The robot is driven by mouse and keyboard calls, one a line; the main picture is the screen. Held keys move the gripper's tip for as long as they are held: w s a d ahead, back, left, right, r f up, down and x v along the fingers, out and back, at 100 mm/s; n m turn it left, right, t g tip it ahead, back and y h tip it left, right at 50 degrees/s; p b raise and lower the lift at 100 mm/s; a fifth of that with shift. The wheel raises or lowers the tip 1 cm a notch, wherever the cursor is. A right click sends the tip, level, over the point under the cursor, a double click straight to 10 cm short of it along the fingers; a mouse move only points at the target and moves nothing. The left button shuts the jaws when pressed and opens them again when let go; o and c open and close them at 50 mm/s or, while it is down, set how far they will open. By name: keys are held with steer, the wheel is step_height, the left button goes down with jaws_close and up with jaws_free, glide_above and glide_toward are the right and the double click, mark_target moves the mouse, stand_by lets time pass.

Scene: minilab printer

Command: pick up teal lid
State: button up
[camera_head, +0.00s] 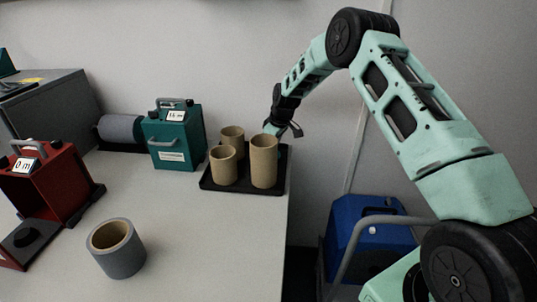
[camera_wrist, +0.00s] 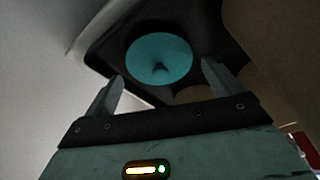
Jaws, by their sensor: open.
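The teal lid (camera_wrist: 158,58) shows in the wrist view as a round disc with a small knob, lying on the black tray (camera_wrist: 112,62). My gripper (camera_wrist: 160,88) is open and empty, its two fingers pointing toward the lid, one on each side in the picture. The lid appears a little beyond the fingertips, with no contact visible. In the head view my gripper (camera_head: 284,128) is over the back right corner of the tray (camera_head: 238,189), behind the tall cardboard tube (camera_head: 263,163). I cannot make out the lid there; the tube probably hides it.
Two shorter cardboard tubes (camera_head: 223,167) (camera_head: 232,137) also stand on the tray, close to my gripper. A teal box (camera_head: 172,142) is left of it, a red device (camera_head: 48,185) farther left. A grey roll (camera_head: 116,250) stands at the front; the front table middle is clear.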

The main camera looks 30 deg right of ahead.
steer(key=shift+x, duration=1.05)
steer(key=c, duration=0.7)
steer(key=shift+r, duration=0.1)
